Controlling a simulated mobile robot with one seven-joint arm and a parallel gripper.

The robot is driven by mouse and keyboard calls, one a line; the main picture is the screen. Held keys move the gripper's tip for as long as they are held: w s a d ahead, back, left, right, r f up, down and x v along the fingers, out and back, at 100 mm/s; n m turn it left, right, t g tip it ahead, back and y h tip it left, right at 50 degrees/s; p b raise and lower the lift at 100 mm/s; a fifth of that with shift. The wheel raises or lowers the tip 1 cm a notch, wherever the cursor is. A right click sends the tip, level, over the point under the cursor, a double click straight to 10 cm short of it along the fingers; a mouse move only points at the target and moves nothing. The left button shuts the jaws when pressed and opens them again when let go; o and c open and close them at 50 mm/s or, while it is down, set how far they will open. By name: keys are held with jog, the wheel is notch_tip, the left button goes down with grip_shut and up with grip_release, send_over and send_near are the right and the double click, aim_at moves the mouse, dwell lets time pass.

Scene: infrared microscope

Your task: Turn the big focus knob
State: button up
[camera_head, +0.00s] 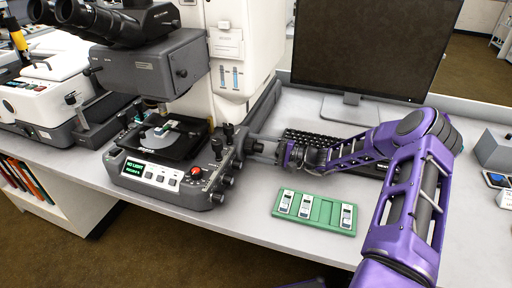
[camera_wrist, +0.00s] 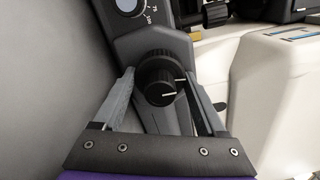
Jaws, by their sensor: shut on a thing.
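The infrared microscope (camera_head: 150,70) stands at the left on the bench, with a grey base and a lit green display (camera_head: 134,169). The big focus knob (camera_wrist: 158,84) is black and round with a white pointer line, on the microscope's side in the wrist view. My gripper (camera_wrist: 159,76) has one finger on each side of the knob and is shut on it. In the head view my gripper (camera_head: 258,149) reaches the right side of the base from the right. It hides most of the knob there.
A green slide holder (camera_head: 327,222) with three slides lies in front of my arm. A black keyboard (camera_head: 310,141) and a monitor (camera_head: 370,45) are behind. Several smaller knobs (camera_head: 228,181) and a red-topped knob (camera_head: 196,173) sit on the base near my gripper.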

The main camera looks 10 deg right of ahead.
jog(key=o, duration=1.3)
jog(key=p+v, duration=0.1)
jog(key=v, duration=1.6)
jog(key=shift+s+d, duration=0.15)
jog(key=shift+d, duration=0.1)
jog(key=shift+a, duration=0.1)
